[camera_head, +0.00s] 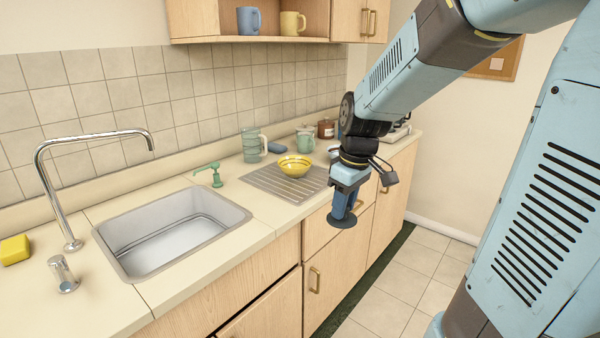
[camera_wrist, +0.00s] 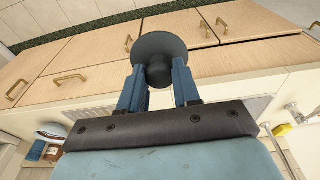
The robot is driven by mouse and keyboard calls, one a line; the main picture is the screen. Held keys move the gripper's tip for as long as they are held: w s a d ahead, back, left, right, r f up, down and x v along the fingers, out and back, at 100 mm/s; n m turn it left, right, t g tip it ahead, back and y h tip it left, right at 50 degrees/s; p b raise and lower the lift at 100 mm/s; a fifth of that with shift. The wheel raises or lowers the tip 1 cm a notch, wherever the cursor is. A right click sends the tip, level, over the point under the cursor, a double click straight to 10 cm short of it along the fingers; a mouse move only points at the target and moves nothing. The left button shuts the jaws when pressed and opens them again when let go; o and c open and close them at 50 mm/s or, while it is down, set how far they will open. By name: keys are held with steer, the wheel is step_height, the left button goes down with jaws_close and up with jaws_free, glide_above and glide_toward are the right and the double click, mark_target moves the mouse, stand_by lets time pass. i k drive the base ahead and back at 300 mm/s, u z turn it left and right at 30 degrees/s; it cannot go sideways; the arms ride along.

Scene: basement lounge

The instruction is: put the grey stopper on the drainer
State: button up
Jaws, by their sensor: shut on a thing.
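My gripper (camera_head: 343,205) is shut on the grey stopper (camera_head: 341,219), a dark disc with a knob. The wrist view shows the stopper (camera_wrist: 159,48) between the two blue fingers (camera_wrist: 158,88). The gripper holds it in the air in front of the counter, before the cabinet doors. The drainer (camera_head: 270,184) is a ridged metal panel in the counter, right of the sink, behind and left of the gripper in the head view. A yellow patterned bowl (camera_head: 295,166) stands on it, toward its back.
The sink (camera_head: 172,234) with a tall tap (camera_head: 72,243) is to the left. A green soap pump (camera_head: 214,174), a glass jug (camera_head: 253,146), a blue cup (camera_head: 277,147) and a green mug (camera_head: 305,140) stand around the drainer. The drainer's front left is bare.

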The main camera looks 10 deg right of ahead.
mark_target(301, 189)
steer(key=i, duration=0.85)
steer(key=u, duration=0.05)
